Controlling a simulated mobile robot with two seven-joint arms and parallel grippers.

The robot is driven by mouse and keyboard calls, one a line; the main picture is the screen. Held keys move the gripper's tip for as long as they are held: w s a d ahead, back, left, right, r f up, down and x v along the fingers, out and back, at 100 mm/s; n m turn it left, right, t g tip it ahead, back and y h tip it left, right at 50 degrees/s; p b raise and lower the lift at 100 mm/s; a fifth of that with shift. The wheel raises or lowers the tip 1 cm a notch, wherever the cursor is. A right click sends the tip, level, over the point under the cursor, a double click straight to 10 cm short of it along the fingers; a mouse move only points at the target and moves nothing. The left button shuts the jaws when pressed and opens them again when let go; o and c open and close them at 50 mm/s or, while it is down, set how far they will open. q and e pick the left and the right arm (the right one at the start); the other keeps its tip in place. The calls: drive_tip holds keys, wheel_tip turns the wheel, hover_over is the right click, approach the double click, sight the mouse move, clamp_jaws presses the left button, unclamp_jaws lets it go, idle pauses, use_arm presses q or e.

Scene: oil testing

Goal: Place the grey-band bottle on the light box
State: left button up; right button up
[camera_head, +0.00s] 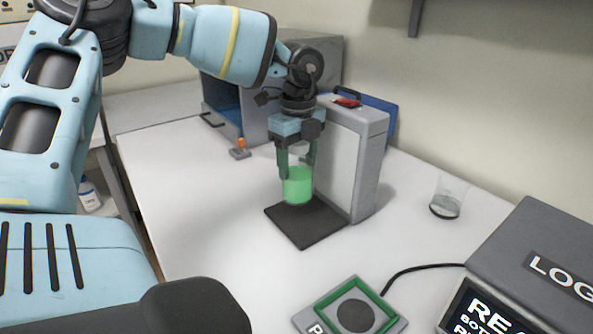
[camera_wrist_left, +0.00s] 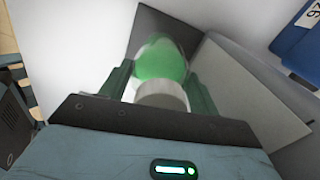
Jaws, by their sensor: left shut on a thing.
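A bottle of green liquid (camera_head: 298,190) is upright just over or on the black base pad (camera_head: 304,232) of the light box (camera_head: 369,165); I cannot tell if it touches the pad. My left gripper (camera_head: 298,173) is shut on the bottle from above, one finger on each side. In the left wrist view the green bottle (camera_wrist_left: 160,62) and its pale cap (camera_wrist_left: 162,96) are between the fingers. The light box has an upright pale panel behind the bottle. My right gripper is not in view.
A glass beaker (camera_head: 447,198) stands to the right. A green-rimmed pad (camera_head: 386,291) is at the front, cabled to a grey unit (camera_head: 541,260) with a screen. A grey cabinet (camera_head: 328,50) stands behind the light box. The white table's left part is mostly clear.

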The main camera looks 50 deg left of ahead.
sight(297, 172)
use_arm(q)
drive_tip(key=shift+w+a, duration=0.15)
drive_tip(key=shift+a, duration=0.1)
drive_tip(key=shift+w+a+f+p, duration=0.1)
drive_tip(key=shift+f+p, duration=0.25)
drive_tip(key=shift+f, duration=1.35)
drive_tip(key=shift+f, duration=0.15)
drive_tip(key=o, duration=1.4)
wheel_tip(297, 172, up, 12)
drive_tip(key=shift+r+b, duration=0.1)
drive_tip(key=shift+b, duration=0.2)
